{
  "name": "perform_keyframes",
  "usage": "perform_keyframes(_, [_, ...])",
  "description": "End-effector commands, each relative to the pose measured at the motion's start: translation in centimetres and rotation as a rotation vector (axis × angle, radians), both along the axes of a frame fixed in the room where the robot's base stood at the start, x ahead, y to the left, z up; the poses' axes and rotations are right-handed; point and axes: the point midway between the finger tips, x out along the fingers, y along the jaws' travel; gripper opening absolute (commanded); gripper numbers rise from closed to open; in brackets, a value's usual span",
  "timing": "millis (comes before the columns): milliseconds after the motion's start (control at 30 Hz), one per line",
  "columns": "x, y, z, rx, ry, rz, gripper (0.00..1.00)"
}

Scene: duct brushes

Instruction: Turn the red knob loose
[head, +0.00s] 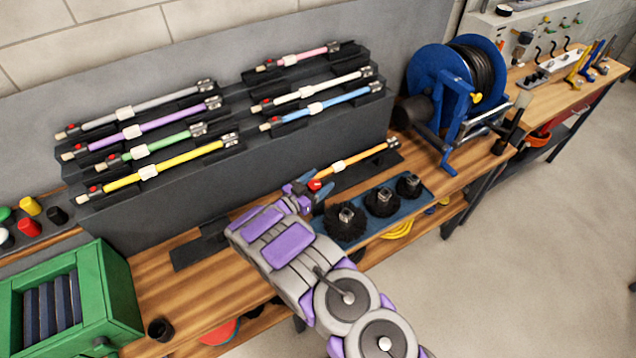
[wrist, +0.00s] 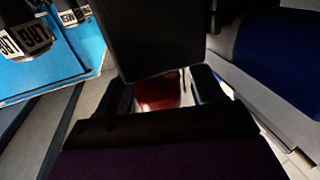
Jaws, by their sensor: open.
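The red knob (head: 315,184) is at the near left end of the orange rod (head: 352,161), which lies low on a dark holder in front of the rack. My gripper (head: 311,190) is at this end of the rod, with the knob at its fingertips. In the wrist view, the red knob (wrist: 158,92) shows between the two dark fingers of my open gripper (wrist: 163,95). A dark block hides part of the knob there. I cannot tell whether the fingers touch it.
Three black round brushes (head: 381,201) stand on a blue tray (head: 333,238) just right of my gripper. A dark rack (head: 240,185) with several coloured rods stands behind. A blue hose reel (head: 440,80) is to the right, a green crate (head: 120,290) to the left.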

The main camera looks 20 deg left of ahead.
Motion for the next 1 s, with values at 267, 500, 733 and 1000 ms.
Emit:
perform_keyframes(267, [0.31, -0.15, 0.00, -0.001, 0.000, 0.000, 0.67])
perform_keyframes(500, [0.28, -0.13, -0.01, 0.000, 0.000, 0.001, 0.50])
perform_keyframes(733, [0.29, -0.07, -0.01, 0.000, 0.000, 0.002, 0.28])
perform_keyframes(1000, [0.30, 0.01, 0.00, 0.001, 0.000, 0.003, 0.17])
